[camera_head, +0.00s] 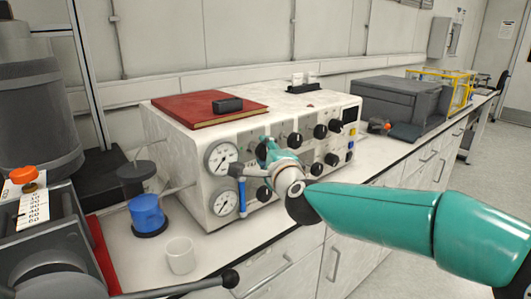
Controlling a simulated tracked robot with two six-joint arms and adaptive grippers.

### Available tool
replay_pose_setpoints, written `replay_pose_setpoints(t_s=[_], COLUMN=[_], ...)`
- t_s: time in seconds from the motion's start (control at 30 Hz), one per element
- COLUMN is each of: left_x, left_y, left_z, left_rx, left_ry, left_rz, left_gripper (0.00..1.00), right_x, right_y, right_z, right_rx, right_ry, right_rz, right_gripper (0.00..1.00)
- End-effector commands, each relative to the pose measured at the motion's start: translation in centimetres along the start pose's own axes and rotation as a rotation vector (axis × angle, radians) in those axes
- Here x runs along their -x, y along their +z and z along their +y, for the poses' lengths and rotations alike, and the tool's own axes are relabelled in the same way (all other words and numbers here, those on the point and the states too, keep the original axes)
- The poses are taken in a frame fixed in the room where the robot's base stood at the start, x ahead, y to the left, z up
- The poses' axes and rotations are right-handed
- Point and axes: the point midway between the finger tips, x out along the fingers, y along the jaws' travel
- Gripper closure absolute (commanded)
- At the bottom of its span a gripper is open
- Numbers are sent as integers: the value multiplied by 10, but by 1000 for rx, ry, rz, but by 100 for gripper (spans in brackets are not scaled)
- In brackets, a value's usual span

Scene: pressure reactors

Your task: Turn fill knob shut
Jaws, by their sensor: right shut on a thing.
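The white control box (180,140) stands on the bench with two round gauges and several black knobs on its front panel. My right gripper (266,150) reaches the panel from the right, just right of the upper gauge (221,158). It is shut on a knob there, which the fingers and wrist mostly hide. I cannot read the knob's label or its angle. Other black knobs (320,131) show to the right of the gripper. My left gripper is not in view.
A red book (205,108) with a small black object lies on the box. A blue-handled lever (242,196) hangs beside the lower gauge. A white cup (180,255) and blue container (146,213) stand at the left. A grey case (400,98) stands behind right.

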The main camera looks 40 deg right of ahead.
Motion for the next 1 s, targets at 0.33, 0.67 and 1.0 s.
replay_pose_setpoints(t_s=[0.33, 0.67, 1.0], left_x=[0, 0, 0], left_y=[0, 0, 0], left_z=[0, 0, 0], left_rx=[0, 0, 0], left_ry=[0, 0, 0], left_rz=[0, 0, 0], left_gripper=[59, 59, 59], right_x=[0, 6, 64], right_y=[-2, 0, -1], right_z=[2, 0, 0], right_rx=[-1, -1, -2], right_ry=[3, 0, -2], right_rz=[4, 1, 0], right_gripper=[30, 30, 30])
